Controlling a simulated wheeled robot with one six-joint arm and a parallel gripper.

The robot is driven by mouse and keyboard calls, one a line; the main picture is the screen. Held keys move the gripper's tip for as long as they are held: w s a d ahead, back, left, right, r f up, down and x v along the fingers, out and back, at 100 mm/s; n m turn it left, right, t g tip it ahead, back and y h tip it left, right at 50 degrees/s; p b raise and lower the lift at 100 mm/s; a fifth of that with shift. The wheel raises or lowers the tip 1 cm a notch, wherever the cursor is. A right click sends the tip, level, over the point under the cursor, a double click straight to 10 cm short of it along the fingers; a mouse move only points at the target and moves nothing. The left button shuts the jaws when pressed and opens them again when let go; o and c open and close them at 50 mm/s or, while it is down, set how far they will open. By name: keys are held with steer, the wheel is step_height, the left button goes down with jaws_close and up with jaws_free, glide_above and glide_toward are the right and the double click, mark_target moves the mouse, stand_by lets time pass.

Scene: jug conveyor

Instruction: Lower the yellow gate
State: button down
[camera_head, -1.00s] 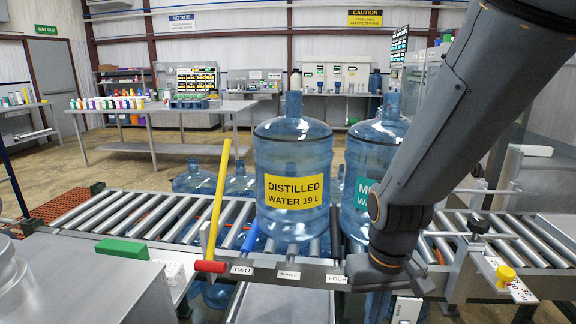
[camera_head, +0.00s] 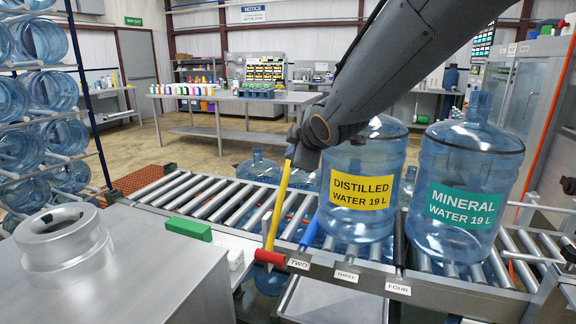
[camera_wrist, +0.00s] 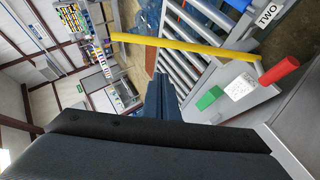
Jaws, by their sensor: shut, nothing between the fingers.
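The yellow gate (camera_head: 280,207) is a slim yellow bar standing raised and slightly tilted at the roller conveyor's front edge, above the label TWO. A red handle (camera_head: 270,258) sits at its foot. In the wrist view the yellow bar (camera_wrist: 190,44) runs across the upper part, with the red handle (camera_wrist: 279,71) at its right end. My gripper (camera_wrist: 163,90) is shut and empty, apart from the bar in that view. In the head view my arm's end is by the bar's top; the fingertips are hidden there, so I cannot tell whether they touch it.
The distilled water jug (camera_head: 358,190) and mineral water jug (camera_head: 465,190) stand on the rollers right of the gate. A blue bar (camera_head: 310,232) and a black bar (camera_head: 400,238) flank the distilled jug. A green block (camera_head: 188,228) lies left. The rollers (camera_head: 190,195) left of the gate are clear.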

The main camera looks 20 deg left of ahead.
steer(key=w+d+p+x, duration=0.1)
steer(key=d+p+x, duration=0.1)
steer(key=x, duration=1)
steer(key=shift+w+f+p, duration=0.3)
steer(key=shift+f+p, duration=0.25)
steer(key=shift+p, duration=0.1)
steer(key=shift+a, duration=0.1)
